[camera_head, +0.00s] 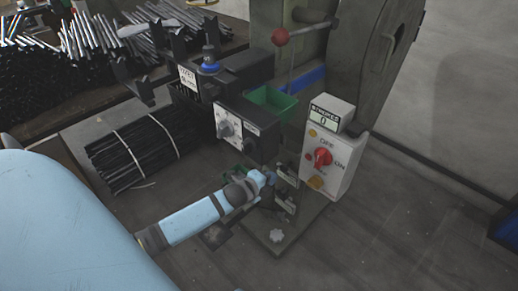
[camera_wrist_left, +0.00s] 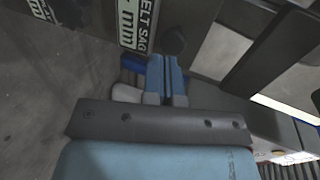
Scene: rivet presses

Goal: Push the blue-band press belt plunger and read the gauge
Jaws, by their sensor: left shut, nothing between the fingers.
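In the head view my left gripper (camera_head: 268,178) reaches in from the left, low beside the dark press (camera_head: 283,75) and near its base plate. In the left wrist view its blue fingers (camera_wrist_left: 167,62) are shut with nothing between them. A dark round knob (camera_wrist_left: 174,40) lies just past the fingertips; I cannot tell whether they touch. A blue band (camera_wrist_left: 135,63) shows behind the fingers. A white label (camera_wrist_left: 138,22) with "ELT SAG" and "mm" is cut off at the top, and no reading is legible. My right gripper is not in view.
A green bin (camera_head: 271,100) and a red-ball lever (camera_head: 280,37) are on the press. Bundled dark rods (camera_head: 145,150) lie left.

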